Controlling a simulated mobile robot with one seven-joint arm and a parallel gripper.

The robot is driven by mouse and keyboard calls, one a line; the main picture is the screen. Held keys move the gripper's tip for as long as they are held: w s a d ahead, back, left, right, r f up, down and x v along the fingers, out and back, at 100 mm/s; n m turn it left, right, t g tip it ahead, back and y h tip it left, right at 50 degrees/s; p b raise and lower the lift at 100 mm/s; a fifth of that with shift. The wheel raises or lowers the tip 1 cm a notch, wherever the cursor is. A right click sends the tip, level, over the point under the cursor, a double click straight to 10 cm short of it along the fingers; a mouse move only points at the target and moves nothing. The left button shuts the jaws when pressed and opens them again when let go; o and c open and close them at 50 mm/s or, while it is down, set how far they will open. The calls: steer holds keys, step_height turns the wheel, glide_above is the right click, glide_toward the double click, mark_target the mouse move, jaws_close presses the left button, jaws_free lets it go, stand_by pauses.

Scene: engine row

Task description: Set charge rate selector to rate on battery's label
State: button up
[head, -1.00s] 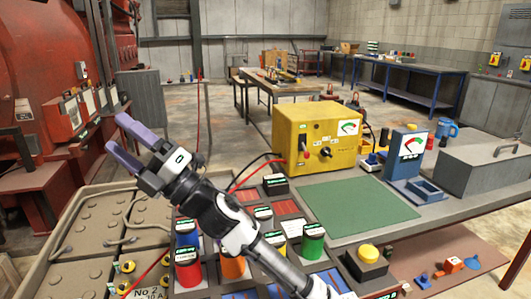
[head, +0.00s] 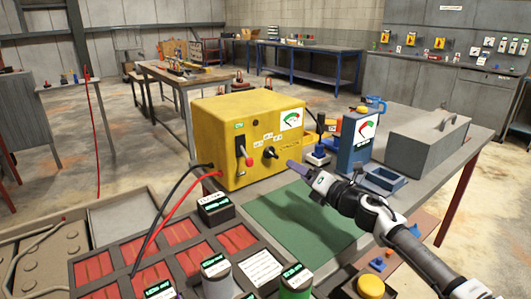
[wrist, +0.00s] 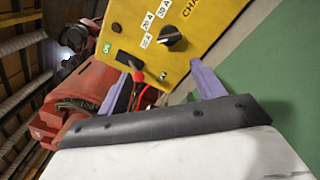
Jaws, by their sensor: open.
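The yellow charger (head: 235,125) stands on the bench with a meter on its front. Its black selector knob (head: 271,153) also shows in the wrist view (wrist: 172,36), with small white rate labels (wrist: 150,19) beside it. The labels are small and hard to read, and I cannot tell surely which one the knob points at. A red-tipped lever (head: 246,152) is left of the knob. My gripper (head: 293,165) is open and empty, in front of the charger at its right, apart from the knob. In the wrist view its two purple fingers (wrist: 158,85) are spread below the panel.
A green mat (head: 300,220) lies clear below my gripper. A blue meter stand (head: 357,140) and a grey toolbox (head: 428,138) stand to the right. Black and red cables (head: 190,183) run from the charger's left. Part of a battery crate (head: 50,235) shows at lower left.

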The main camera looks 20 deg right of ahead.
mark_target(271, 153)
steer(key=d+p+x, duration=0.2)
steer(key=x, duration=1)
steer(key=shift+w+f+h+p, duration=0.3)
steer(key=shift+w, duration=0.4)
steer(key=shift+a, duration=0.1)
steer(key=c, duration=1)
